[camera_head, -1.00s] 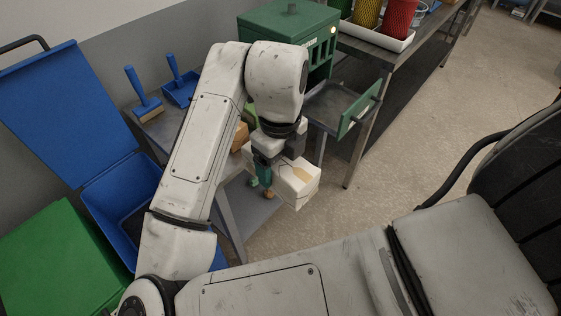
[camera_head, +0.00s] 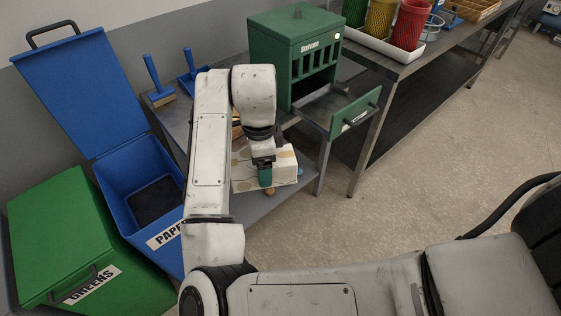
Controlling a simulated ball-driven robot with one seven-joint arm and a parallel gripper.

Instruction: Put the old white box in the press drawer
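The old white box (camera_head: 284,166), with tan stains, is at my gripper (camera_head: 265,178), below the end of my arm. A teal finger lies against the near side of the box; the other finger is hidden. The green press (camera_head: 294,47) stands on the bench at the back. Its drawer (camera_head: 341,107) is pulled out toward the right front, and the visible part of its tray looks empty.
A blue PAPER bin (camera_head: 128,178) with its lid up and a closed green GREENS bin (camera_head: 70,235) stand at the left. Colored containers (camera_head: 380,20) stand in a white tray at the back right. The floor at the right is clear.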

